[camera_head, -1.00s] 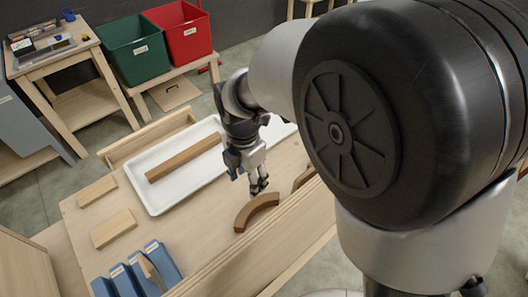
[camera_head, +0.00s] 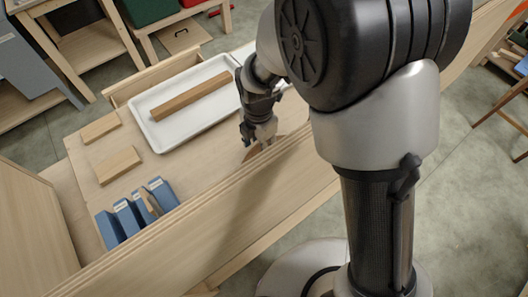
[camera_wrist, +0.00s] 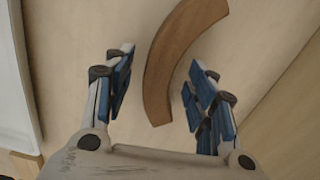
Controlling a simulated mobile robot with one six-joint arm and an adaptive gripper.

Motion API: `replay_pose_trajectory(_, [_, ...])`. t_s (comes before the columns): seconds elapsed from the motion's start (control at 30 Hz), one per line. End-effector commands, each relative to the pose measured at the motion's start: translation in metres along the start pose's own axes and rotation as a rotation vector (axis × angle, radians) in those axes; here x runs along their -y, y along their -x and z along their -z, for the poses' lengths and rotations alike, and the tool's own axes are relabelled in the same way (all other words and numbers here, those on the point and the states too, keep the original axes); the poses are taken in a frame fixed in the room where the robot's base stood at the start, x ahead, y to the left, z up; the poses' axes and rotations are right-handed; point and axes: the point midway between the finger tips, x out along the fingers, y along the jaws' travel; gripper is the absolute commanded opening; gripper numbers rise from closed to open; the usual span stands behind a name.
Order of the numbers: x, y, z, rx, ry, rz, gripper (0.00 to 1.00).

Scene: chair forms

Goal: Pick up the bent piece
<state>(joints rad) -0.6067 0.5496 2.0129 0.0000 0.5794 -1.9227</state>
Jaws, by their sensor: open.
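The bent piece (camera_wrist: 172,62) is a brown curved wooden piece lying on the pale wooden bench top. In the wrist view it runs from the upper right down to between the fingertips. My gripper (camera_wrist: 155,85) is open, with one blue-padded finger on each side of the piece's near end and a gap on both sides. In the head view my gripper (camera_head: 260,140) is low over the bench by the front board, and only a sliver of the bent piece (camera_head: 252,153) shows beside it. The rest is hidden by the gripper and the board.
A white tray (camera_head: 165,137) with a long brown bar (camera_head: 190,95) lies behind and left of my gripper. Blue holders (camera_head: 129,214) and two pale blocks (camera_head: 118,165) are at the left. A raised wooden board (camera_head: 215,200) runs along the bench front.

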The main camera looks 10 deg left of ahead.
Motion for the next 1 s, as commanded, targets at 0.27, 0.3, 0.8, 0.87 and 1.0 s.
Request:
replay_pose_trajectory(0.27, [0.000,-0.022,0.000,0.000,0.000,-0.001,0.51])
replay_pose_trajectory(0.3, [0.000,-0.021,0.000,0.000,0.000,-0.001,0.51])
replay_pose_trajectory(0.8, [0.000,-0.021,0.000,0.000,-0.001,0.000,0.22])
replay_pose_trajectory(0.87, [0.000,-0.021,0.000,0.000,-0.001,0.000,0.18])
replay_pose_trajectory(1.0, [0.000,-0.021,0.000,0.000,-0.001,0.000,0.09])
